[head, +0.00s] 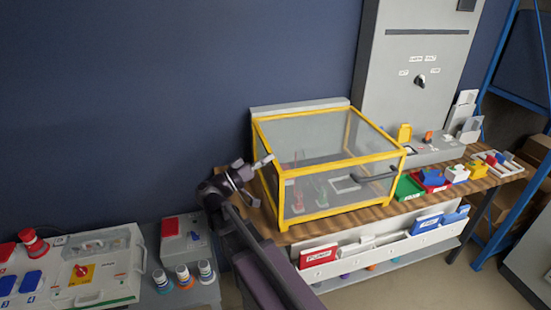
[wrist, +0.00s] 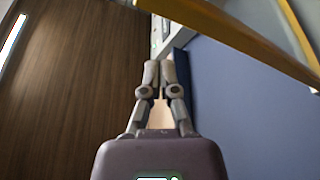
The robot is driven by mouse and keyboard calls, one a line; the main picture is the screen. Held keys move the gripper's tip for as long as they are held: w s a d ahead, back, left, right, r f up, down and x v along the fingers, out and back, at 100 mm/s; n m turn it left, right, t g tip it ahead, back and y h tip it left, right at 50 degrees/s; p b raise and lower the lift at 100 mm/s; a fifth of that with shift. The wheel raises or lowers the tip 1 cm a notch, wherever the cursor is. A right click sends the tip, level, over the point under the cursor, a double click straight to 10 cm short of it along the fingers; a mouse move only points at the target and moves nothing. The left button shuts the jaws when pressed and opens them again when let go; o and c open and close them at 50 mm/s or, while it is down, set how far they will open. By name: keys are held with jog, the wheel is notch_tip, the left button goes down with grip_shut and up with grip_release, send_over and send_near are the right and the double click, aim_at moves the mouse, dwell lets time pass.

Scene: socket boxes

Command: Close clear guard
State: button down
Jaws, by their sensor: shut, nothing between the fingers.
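The clear guard (head: 330,163) is a see-through box with a yellow frame on the wooden bench, with a dark handle (head: 378,175) at its front right. Its top looks level, and I can make out no gap along the front edge. Several red and green items show dimly inside. My gripper (head: 262,162) is at the guard's left side, near the left top rail; I cannot tell whether it touches. In the wrist view my gripper (wrist: 160,70) has its fingers together and empty, and a yellow frame bar (wrist: 235,32) crosses above right of them.
A grey cabinet (head: 415,60) with a knob stands behind. Coloured bins and a grey switch box (head: 430,150) fill the bench right of the guard. A left bench holds a white panel (head: 100,265) and several small jars. A dark blue wall (head: 150,90) is behind.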

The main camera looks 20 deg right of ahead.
jog(key=w+b+v, duration=0.1)
jog(key=b+v, duration=0.1)
jog(key=v, duration=0.5)
jog(key=shift+a, duration=0.15)
dwell(0.3)
